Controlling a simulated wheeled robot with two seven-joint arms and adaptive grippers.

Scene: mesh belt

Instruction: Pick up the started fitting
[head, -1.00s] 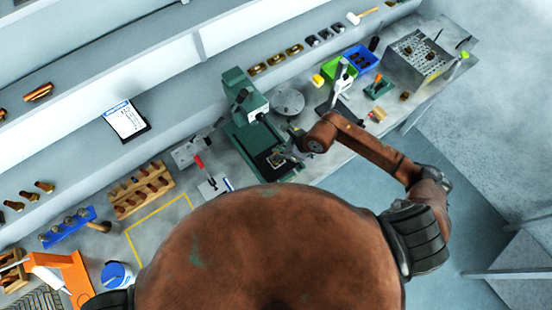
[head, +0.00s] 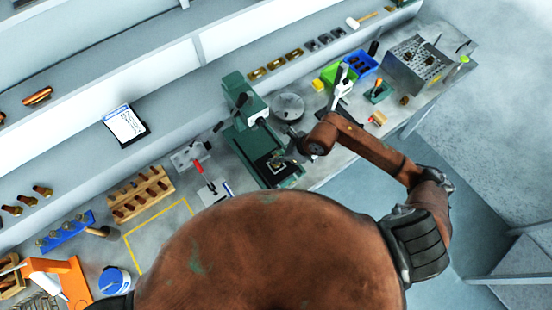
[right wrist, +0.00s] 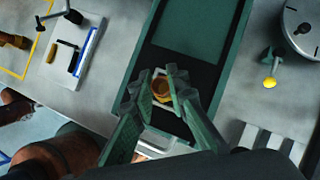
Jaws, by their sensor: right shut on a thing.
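The fitting (right wrist: 161,89) is a small brass-coloured ring-like piece in the right wrist view. It sits between the fingertips of my right gripper (right wrist: 157,83), over a pale square on the dark bed of the green press (right wrist: 192,35). My right gripper is shut on it. I cannot tell whether the fitting still touches the bed. In the head view the right gripper (head: 290,156) is small and low at the front of the green press (head: 243,98), and the fitting is too small to make out. My left gripper is not in view.
A round grey plate (head: 289,106) stands right of the press, with a white-handled lever tool (head: 342,82) beyond it. A red-handled clamp (head: 200,167) and a wooden rack (head: 140,193) are to the left. The yellow-outlined area (head: 160,232) is bare.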

